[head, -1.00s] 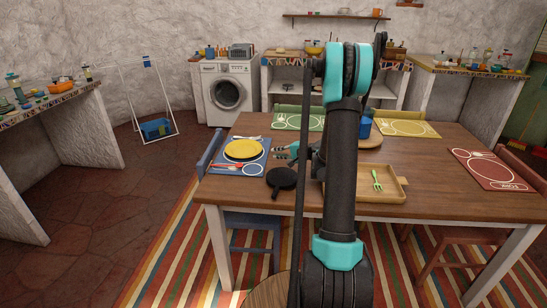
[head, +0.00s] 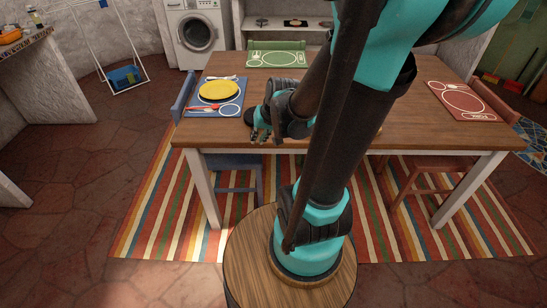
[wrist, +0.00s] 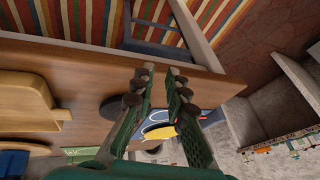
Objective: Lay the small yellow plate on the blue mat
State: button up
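The yellow plate (head: 219,91) lies flat on the blue mat (head: 229,111) at the left end of the wooden table. In the wrist view the plate (wrist: 160,132) and a strip of the mat (wrist: 150,117) show beyond my fingers, partly covered by them. My gripper (head: 264,136) is near the table's front edge, right of and nearer than the mat, apart from the plate. In the wrist view its fingertips (wrist: 160,75) stand apart with a narrow gap and nothing between them.
Red-handled cutlery (head: 203,108) lies on the mat in front of the plate. A black pan (wrist: 112,108) and a wooden tray (wrist: 28,97) are on the table. A green mat (head: 277,58) and a red mat (head: 462,101) lie at other places. A blue chair (head: 183,97) stands at the left.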

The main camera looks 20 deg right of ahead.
jog(key=s+d+f+n+h, duration=0.2)
jog(key=s, duration=0.6)
jog(key=shift+s+d+g, duration=0.2)
jog(key=shift+d+g, duration=0.1)
jog(key=shift+g, duration=0.1)
jog(key=shift+a, duration=0.1)
